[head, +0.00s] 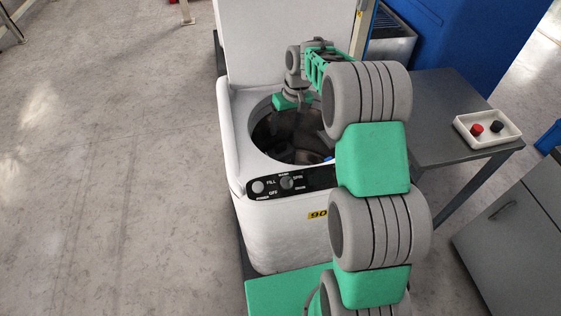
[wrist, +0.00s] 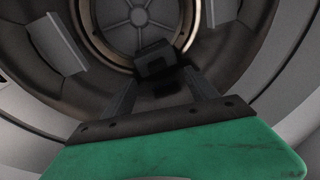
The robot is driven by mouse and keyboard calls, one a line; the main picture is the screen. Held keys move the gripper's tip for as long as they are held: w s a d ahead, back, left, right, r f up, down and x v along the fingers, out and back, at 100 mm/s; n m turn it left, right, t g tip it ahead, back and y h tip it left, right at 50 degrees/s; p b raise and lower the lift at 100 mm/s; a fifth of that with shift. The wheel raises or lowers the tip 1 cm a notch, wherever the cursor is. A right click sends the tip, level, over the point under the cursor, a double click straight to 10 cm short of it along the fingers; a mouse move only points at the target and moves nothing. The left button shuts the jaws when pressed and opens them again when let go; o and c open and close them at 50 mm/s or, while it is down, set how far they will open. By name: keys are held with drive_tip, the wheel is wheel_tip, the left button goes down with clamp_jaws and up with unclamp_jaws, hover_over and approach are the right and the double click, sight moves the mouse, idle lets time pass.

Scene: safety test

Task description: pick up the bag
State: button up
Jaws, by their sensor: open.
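My gripper (wrist: 162,82) reaches down into the open tub of a white top-loading washing machine (head: 285,225). Its two dark fingers are apart in the wrist view. A small dark, block-like thing (wrist: 153,58) shows between and just beyond the fingertips. I cannot tell whether it is the bag or whether a finger touches it. In the head view, my gripper (head: 291,104) is over the far part of the tub opening, and the tub's inside is dark and partly hidden by my arm. No bag can be clearly made out in either view.
The tub's wall carries pale raised paddles (wrist: 57,43) around my gripper. The washer's raised lid (head: 275,40) stands behind. To the right, a grey table (head: 440,105) bears a white tray (head: 487,140) with a red and a black button. Open floor lies left.

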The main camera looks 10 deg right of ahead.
sight(282, 143)
drive_tip(key=f, duration=0.3)
drive_tip(key=w+f, duration=0.1)
drive_tip(key=f, duration=0.3)
drive_tip(key=w+a+f, duration=0.1)
drive_tip(key=f, duration=0.3)
drive_tip(key=shift+f+p, duration=0.15)
drive_tip(key=shift+p, duration=0.25)
clamp_jaws()
